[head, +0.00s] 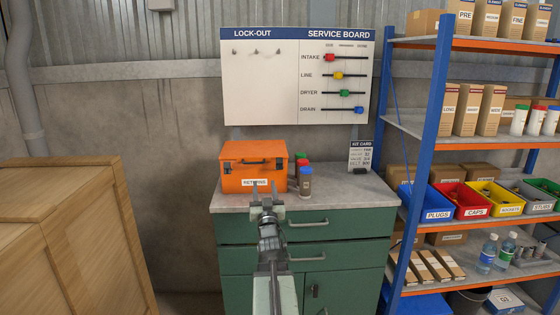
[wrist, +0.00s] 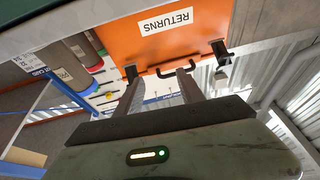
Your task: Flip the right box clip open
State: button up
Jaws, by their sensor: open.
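The orange box (head: 235,180) labelled RETURNS stands on the green cabinet with its lid down. Its right clip (head: 279,163) is a small dark latch on the front face. In the wrist view, which is turned over, that clip (wrist: 130,72) shows on the left, and the left clip (wrist: 221,50) on the right. My gripper (head: 266,188) is open and empty in front of the box's lower right front. In the wrist view, one finger of my gripper (wrist: 158,75) overlaps the view close to the right clip; I cannot tell whether they touch.
A black handle (wrist: 177,67) sits between the clips. The cabinet top (head: 345,195) is clear at front right. A wooden crate (head: 70,230) stands left, shelving (head: 425,150) right.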

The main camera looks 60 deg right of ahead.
jog(key=g+h, duration=0.1)
send_near(280, 169)
jog(key=w+d, duration=0.2)
jog(key=shift+m, duration=0.3)
jog(key=p+x, duration=0.1)
jog(key=x, duration=0.1)
jog(key=p+x, duration=0.1)
jog(key=x, duration=0.2)
jog(key=r+p+x, duration=0.1)
jog(key=x, duration=0.2)
jog(key=shift+s+d, duration=0.1)
jog(key=shift+s, duration=0.05)
grip_shut()
jog(key=shift+f, duration=0.1)
